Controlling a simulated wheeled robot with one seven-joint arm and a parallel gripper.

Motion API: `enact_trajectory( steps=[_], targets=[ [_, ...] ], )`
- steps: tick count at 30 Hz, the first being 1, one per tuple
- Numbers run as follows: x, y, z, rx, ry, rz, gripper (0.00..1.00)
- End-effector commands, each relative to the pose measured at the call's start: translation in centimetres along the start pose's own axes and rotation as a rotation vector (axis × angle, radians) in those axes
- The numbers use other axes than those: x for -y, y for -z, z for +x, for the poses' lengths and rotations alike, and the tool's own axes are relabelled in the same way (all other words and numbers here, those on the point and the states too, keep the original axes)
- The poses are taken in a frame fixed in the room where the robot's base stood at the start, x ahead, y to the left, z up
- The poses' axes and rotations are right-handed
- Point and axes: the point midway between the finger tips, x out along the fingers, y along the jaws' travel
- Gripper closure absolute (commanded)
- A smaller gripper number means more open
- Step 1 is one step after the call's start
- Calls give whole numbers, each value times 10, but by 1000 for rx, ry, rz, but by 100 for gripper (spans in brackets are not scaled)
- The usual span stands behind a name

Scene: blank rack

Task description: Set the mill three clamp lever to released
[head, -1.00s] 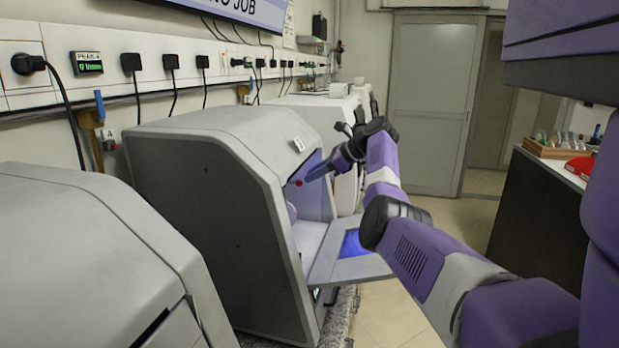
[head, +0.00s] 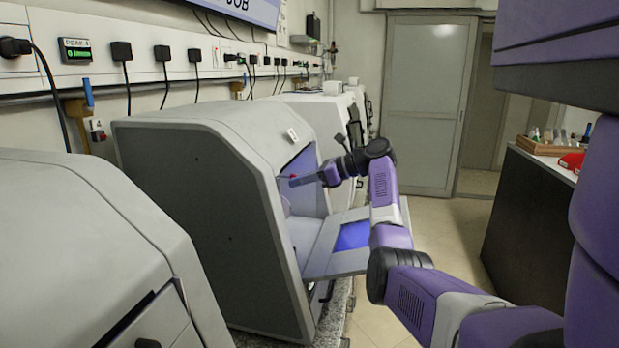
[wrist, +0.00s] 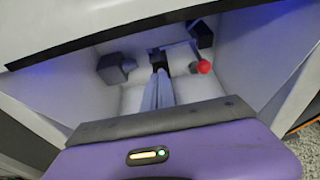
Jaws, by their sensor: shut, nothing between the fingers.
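The grey mill (head: 190,190) stands at the centre left in the head view with its front door (head: 325,262) folded down. My gripper (head: 294,182) reaches into its open chamber. In the wrist view my gripper (wrist: 160,76) is shut and empty, its fingers pointing at dark fittings on the chamber's white interior. A red ball-shaped knob (wrist: 204,67), seemingly the clamp lever's end, lies just right of the fingertips, apart from them in the picture. The lever's shaft is hard to make out.
Inside the chamber, dark blocks stand at the left (wrist: 111,68) and upper right (wrist: 201,34). Another grey machine (head: 80,240) stands in the near left. More machines (head: 312,115) stand farther along the wall. Open floor (head: 440,230) lies right of the mill, before a dark counter (head: 530,220).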

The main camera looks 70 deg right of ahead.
Motion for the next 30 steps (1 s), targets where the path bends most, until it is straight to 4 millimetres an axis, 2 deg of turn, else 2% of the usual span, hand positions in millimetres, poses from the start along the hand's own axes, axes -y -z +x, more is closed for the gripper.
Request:
enact_trajectory(
  steps=[3,10,22,30],
  targets=[
    [-1,0,19,-2,-3,1,100],
    [0,0,37,0,1,-1,100],
    [0,-1,39,0,1,-1,100],
    [0,-16,34,1,0,0,100]
  ],
)
